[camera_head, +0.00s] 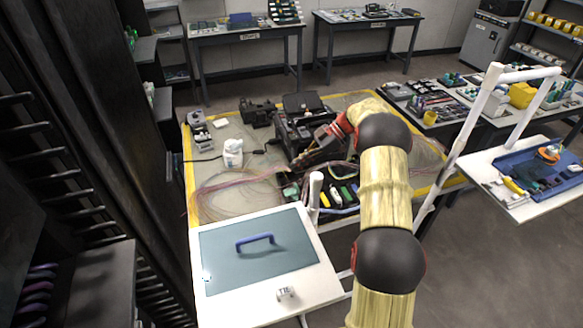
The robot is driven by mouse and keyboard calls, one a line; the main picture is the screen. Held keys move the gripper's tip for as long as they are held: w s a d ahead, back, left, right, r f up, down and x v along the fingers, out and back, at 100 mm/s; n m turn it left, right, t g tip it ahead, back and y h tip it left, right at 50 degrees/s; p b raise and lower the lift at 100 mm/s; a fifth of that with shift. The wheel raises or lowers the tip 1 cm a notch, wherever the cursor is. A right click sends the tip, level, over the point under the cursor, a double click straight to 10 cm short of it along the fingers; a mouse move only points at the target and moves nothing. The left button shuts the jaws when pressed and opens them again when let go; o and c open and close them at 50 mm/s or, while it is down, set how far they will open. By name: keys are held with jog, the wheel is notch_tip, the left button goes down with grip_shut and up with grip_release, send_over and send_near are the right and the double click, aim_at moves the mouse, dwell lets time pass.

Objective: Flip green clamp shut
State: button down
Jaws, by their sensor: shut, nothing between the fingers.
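My arm reaches over the work table, and my gripper (304,158) is at the front of a black machine (296,124), seemingly a splicer, with its lid raised. The gripper is shut with nothing seen in it. It points down and left, close to the machine's front; I cannot tell whether it touches. I cannot make out the green clamp for certain; the gripper and its shadow cover part of the machine's front. Small green items (347,194) lie in a tray just in front of the machine.
A yellow-edged work table (222,135) carries loose fibre bundles (230,187), a white bottle (233,152) and another black device (257,111). A white-framed panel with a blue handle (255,240) is nearest. A white post (316,188) stands close to the tray. Dark racks stand left.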

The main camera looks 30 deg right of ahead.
jog(key=s+d, duration=0.1)
jog(key=d, duration=0.5)
jog(key=shift+f+p, duration=0.45)
